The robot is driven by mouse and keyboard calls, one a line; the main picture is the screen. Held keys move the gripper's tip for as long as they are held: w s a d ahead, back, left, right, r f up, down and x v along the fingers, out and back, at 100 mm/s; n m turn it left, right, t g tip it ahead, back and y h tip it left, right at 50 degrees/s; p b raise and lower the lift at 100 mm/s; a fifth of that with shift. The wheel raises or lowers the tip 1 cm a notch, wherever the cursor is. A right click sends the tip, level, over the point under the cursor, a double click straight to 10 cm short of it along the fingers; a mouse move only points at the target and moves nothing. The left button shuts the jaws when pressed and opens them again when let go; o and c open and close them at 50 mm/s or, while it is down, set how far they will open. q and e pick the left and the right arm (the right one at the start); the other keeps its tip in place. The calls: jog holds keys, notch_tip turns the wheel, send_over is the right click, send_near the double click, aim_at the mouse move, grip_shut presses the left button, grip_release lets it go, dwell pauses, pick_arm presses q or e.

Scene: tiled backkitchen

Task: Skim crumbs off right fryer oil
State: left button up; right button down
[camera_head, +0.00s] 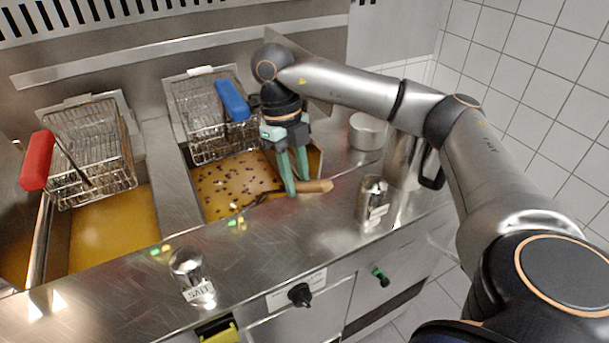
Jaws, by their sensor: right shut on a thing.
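The right fryer's oil (215,187) is yellow-brown, with many dark crumbs floating on it. My right gripper (293,188) reaches down over the right front corner of this vat. Its green fingers are shut on the light wooden handle (318,186) of a tool, probably the skimmer. A thin dark part of the tool runs left from the handle toward the front edge of the oil. I cannot make out its head clearly. The right fryer's wire basket (205,125), with a blue handle (232,100), hangs at the back above the oil. My left gripper is not in view.
The left vat's oil (115,232) looks clear; its basket (88,155) has a red handle (37,160). A salt shaker (192,278) and another shaker (373,203) stand on the front ledge. A metal jug (402,160) and a round tin (367,131) stand right of the fryer.

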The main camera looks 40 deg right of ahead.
jog(key=shift+d, duration=2.45)
jog(key=shift+s+a+p, duration=0.3)
jog(key=shift+a+p, duration=0.1)
jog(key=shift+a, duration=0.6)
jog(key=shift+s+a+p, duration=0.25)
jog(key=shift+a+p, duration=0.15)
jog(key=shift+a, duration=0.55)
